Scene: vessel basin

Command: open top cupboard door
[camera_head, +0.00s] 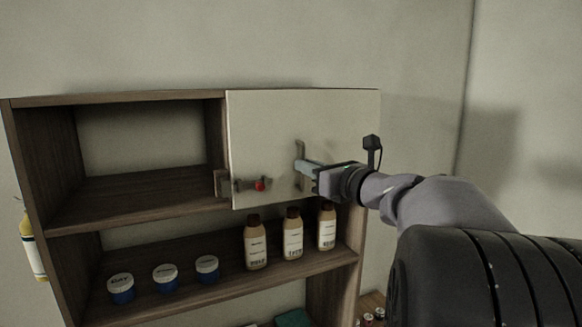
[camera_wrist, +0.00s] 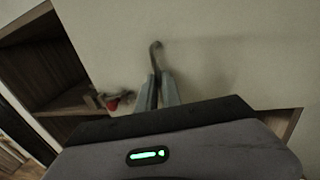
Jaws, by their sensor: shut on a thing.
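The top cupboard door (camera_head: 270,125) is a pale panel on the right half of the upper shelf and looks closed. A vertical metal handle (camera_head: 299,152) is on its face, and it also shows in the wrist view (camera_wrist: 155,52). My gripper (camera_head: 305,165) is at the handle from the right, its fingers (camera_wrist: 160,92) shut on it. The fingers hide part of the handle. A latch (camera_head: 245,185) with a red knob (camera_head: 260,186) sits at the door's lower left edge. Whether the latch is fastened is not clear.
The open upper left compartment (camera_head: 130,200) is empty. Below stand several brown bottles (camera_head: 293,235) and blue jars with white lids (camera_head: 165,277). A yellow bottle (camera_head: 31,245) hangs at the cupboard's left side. A bare wall (camera_head: 520,130) is at the right.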

